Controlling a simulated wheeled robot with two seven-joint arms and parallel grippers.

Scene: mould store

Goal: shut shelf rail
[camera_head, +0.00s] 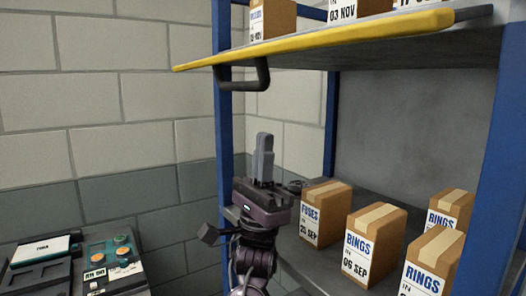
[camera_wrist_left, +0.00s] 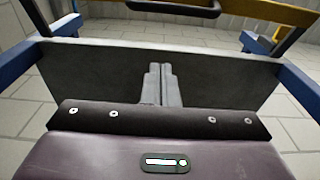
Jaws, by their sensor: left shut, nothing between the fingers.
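The upper shelf has a yellow front rail (camera_head: 330,40) that runs across the top of the head view and juts out to the left past the blue post. A dark looped handle (camera_head: 262,76) hangs under it near its left part. In the left wrist view the handle (camera_wrist_left: 172,10) shows at the top edge, with a yellow strip (camera_wrist_left: 262,10) beside it. My left gripper (camera_head: 264,138) points upward below the handle, shut and empty, apart from it in the picture. Its fingers (camera_wrist_left: 160,68) are together in the left wrist view. My right gripper is not in view.
Blue posts (camera_head: 223,130) frame the rack. More cartons (camera_head: 272,18) sit on the upper shelf. A control panel (camera_head: 110,262) is lower left.

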